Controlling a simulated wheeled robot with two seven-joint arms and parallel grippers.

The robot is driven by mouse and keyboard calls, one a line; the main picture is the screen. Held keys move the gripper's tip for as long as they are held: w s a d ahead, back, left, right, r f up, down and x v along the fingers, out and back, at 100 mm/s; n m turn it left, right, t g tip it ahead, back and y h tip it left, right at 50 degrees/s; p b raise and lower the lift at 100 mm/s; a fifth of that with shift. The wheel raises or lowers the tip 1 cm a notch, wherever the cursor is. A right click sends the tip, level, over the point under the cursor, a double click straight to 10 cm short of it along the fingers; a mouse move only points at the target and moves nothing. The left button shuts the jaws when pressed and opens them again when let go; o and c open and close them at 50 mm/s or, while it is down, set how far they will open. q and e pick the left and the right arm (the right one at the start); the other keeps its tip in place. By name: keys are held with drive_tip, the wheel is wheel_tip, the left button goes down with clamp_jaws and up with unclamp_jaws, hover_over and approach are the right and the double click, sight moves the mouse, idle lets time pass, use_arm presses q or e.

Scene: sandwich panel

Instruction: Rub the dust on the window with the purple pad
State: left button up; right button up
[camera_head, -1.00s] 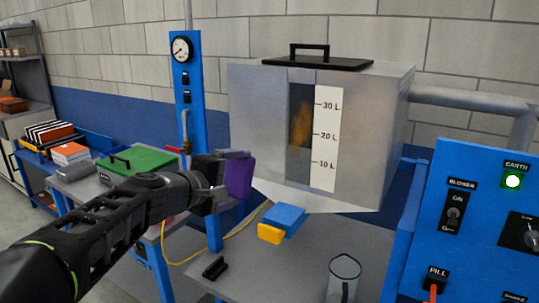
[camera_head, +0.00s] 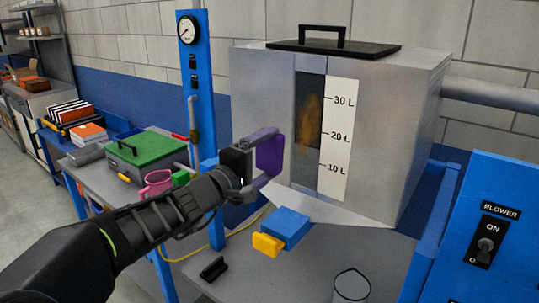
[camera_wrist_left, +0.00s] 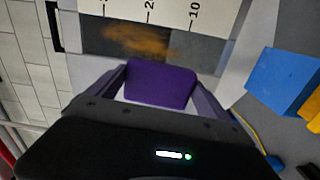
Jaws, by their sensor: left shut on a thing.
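My left gripper (camera_head: 254,164) is shut on the purple pad (camera_head: 269,152) and holds it upright in the air, left of the window. In the left wrist view the purple pad (camera_wrist_left: 161,85) sits between the two fingers. The window (camera_head: 308,153) is a dark vertical strip on the front of the grey metal tank, beside a white litre scale. Brown-orange dust (camera_head: 313,115) covers its upper and middle part; the dust also shows in the left wrist view (camera_wrist_left: 140,40), beyond the pad. A gap appears to separate pad and window. My right gripper is not in view.
The grey tank (camera_head: 405,120) has a black-handled lid (camera_head: 335,48). Below it are a sloped plate (camera_head: 325,211), a blue block with a yellow end (camera_head: 285,228), a black handle (camera_head: 214,269) and a clear cup (camera_head: 352,285). A blue gauge post (camera_head: 196,90) stands left; a blue switch panel (camera_head: 510,200) stands right.

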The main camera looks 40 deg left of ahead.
sight(308, 143)
use_arm(q)
drive_tip(key=shift+w, duration=0.1)
drive_tip(key=w, duration=0.6)
drive_tip(key=shift+p, duration=0.35)
drive_tip(key=shift+w+b, duration=0.75)
drive_tip(key=shift+w, duration=0.2)
idle(0.6)
drive_tip(key=d+b, duration=0.2)
drive_tip(key=b, duration=0.1)
drive_tip(key=shift+f, duration=0.2)
drive_tip(key=shift+d+b, duration=0.6)
drive_tip(key=shift+b, duration=0.05)
drive_tip(key=shift+s+d, duration=0.1)
drive_tip(key=shift+d, duration=0.1)
drive_tip(key=shift+d+r, duration=0.1)
drive_tip(key=shift+r, duration=0.1)
